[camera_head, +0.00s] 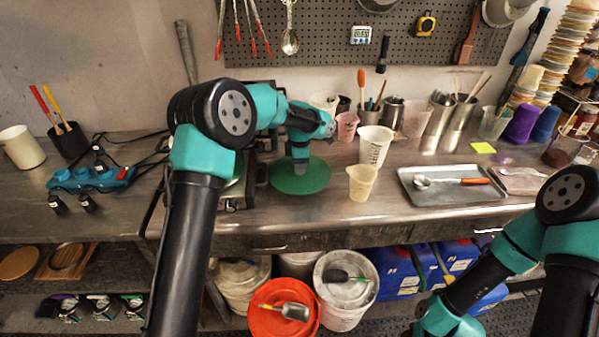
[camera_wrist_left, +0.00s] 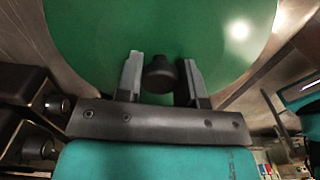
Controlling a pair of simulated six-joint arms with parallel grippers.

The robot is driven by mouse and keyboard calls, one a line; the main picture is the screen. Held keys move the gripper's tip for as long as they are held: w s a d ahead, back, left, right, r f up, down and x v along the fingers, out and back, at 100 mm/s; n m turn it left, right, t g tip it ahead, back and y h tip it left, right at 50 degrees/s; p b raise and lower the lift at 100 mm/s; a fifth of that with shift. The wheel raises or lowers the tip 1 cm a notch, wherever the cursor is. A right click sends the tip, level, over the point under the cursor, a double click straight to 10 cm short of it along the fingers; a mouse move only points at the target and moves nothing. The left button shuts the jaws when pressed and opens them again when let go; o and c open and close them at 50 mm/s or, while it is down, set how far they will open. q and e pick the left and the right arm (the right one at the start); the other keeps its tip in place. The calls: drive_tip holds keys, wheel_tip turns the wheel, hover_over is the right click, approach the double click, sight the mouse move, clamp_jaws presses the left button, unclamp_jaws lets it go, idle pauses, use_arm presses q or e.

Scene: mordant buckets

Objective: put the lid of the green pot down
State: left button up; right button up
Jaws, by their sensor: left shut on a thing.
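The round green lid (camera_head: 300,184) is level at the counter, just right of the stove; I cannot tell whether it touches the counter. My left gripper (camera_head: 300,168) points down over its middle. In the left wrist view the green lid (camera_wrist_left: 95,40) fills the top, and its black knob (camera_wrist_left: 159,76) sits between the fingers of my left gripper (camera_wrist_left: 161,82), which is shut on it.
The stove (camera_head: 233,190) is left of the lid, partly behind my left arm. A beige beaker (camera_head: 361,183) and a white cup (camera_head: 374,146) stand to its right. A metal tray (camera_head: 450,196) lies farther right. The counter's front edge is close below the lid.

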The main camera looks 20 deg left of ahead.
use_arm(q)
drive_tip(key=shift+w+a, duration=0.1)
drive_tip(key=shift+w, duration=0.2)
drive_tip(key=shift+f, duration=1.75)
drive_tip(key=shift+f, duration=0.15)
drive_tip(key=o, duration=1.1)
drive_tip(key=shift+c, duration=0.2)
wheel_tip(320, 180, up, 12)
drive_tip(key=shift+r, duration=0.15)
